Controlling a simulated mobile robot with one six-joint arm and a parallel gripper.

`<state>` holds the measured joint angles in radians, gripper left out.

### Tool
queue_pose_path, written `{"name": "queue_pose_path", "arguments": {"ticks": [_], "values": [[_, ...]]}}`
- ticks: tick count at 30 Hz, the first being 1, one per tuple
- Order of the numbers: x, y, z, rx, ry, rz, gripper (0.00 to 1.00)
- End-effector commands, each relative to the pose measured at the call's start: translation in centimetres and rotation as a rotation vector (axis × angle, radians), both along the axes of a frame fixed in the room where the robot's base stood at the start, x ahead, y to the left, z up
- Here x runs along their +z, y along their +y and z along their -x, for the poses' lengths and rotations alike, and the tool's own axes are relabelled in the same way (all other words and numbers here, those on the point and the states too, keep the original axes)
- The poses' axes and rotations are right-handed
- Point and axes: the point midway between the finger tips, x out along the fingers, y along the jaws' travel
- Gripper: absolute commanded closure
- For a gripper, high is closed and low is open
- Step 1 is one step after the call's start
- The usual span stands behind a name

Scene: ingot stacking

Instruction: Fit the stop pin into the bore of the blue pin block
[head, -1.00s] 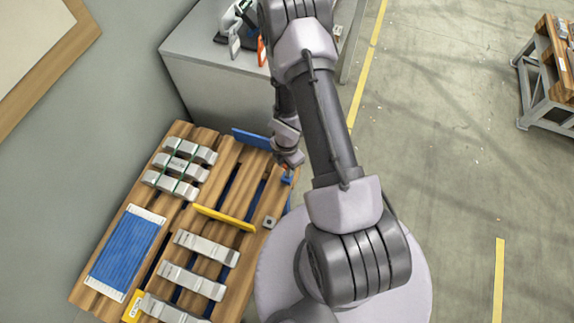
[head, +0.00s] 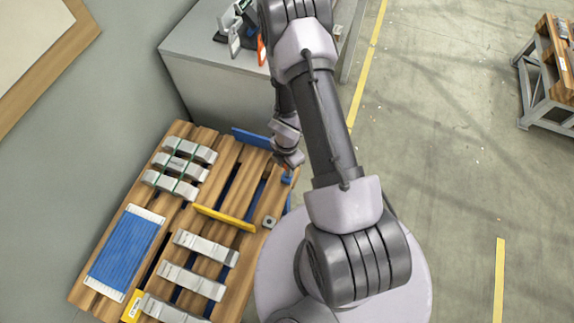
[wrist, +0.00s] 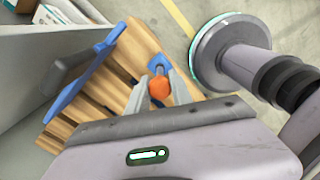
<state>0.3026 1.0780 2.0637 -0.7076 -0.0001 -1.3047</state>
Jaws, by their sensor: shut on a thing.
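The stop pin (wrist: 159,88) shows an orange, rounded head in the wrist view. My gripper (wrist: 160,86) is shut on it, with one grey finger on each side. The blue pin block (wrist: 157,62) lies just beyond the pin, at the pallet's edge. In the head view the blue pin block (head: 287,179) shows as a small blue patch below my gripper (head: 289,164). The pin's lower end and the bore are hidden, so I cannot tell whether the pin is in the bore.
The wooden pallet (head: 227,160) carries several silver ingots (head: 191,281), a blue ribbed mat (head: 126,247), a yellow bar (head: 223,218) and a blue bar (head: 252,139). The blue bar (wrist: 86,74) stands left of my gripper in the wrist view. A grey cabinet (head: 215,85) stands behind.

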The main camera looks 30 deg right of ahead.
Motion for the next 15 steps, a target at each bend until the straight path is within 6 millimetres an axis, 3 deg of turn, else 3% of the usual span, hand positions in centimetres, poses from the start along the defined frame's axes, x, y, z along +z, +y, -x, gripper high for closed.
{"name": "queue_pose_path", "arguments": {"ticks": [15], "values": [[-1.4,0.0,0.0,0.001,0.000,0.000,1.00]]}}
